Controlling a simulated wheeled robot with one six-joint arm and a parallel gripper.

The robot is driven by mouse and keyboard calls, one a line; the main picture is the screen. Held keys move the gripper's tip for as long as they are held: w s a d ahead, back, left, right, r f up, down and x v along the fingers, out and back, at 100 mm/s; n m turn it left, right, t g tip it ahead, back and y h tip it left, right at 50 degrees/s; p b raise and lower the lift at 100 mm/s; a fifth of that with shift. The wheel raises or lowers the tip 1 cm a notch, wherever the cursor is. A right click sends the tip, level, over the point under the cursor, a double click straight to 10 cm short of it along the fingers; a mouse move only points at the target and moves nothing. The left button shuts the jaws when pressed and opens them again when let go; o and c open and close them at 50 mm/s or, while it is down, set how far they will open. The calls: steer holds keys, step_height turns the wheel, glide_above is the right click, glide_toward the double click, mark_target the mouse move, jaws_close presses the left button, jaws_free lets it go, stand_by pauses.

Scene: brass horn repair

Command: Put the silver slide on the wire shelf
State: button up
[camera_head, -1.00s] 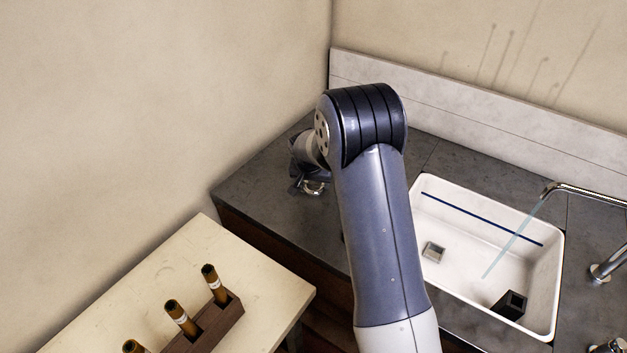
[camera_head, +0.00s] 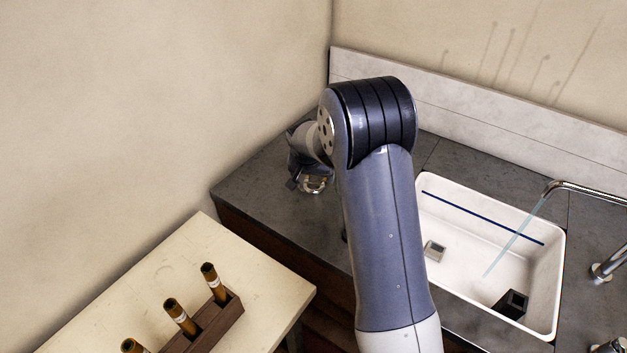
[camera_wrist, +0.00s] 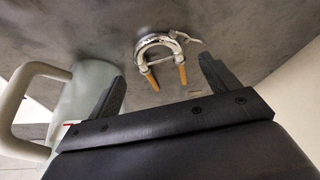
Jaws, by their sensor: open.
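The silver slide (camera_wrist: 157,47) is a U-shaped silver tube with two brass-coloured legs and a small side piece. It lies on the dark grey counter in the wrist view, its legs pointing toward my gripper. My gripper (camera_wrist: 163,85) is open, its two dark fingers apart on either side of the leg ends, with nothing held between them. In the head view, a shiny silver piece, likely the slide (camera_head: 314,184), shows at the counter's left end beside my gripper, which is partly hidden behind my arm. I see no wire shelf in either view.
A pale mug-like vessel with a large handle (camera_wrist: 82,92) stands close to my left finger in the wrist view. A white sink (camera_head: 480,265) and tap (camera_head: 580,192) lie right of my arm. A wooden rack (camera_head: 212,325) holding brown-tipped tubes sits on the cream table (camera_head: 130,300).

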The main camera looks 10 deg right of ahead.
steer(key=b+v, duration=0.1)
steer(key=v, duration=0.7)
steer(key=shift+r, duration=0.25)
steer(key=shift+s+r, duration=0.15)
steer(key=shift+c, duration=0.5)
steer(key=shift+f+b, duration=0.25)
steer(key=shift+b, duration=0.4)
steer(key=shift+c, duration=0.6)
steer(key=p, duration=0.2)
glide_toward(315, 184)
steer(key=shift+x, duration=3.15)
steer(key=shift+c, duration=0.4)
steer(key=c, duration=0.8)
steer(key=shift+r, duration=0.1)
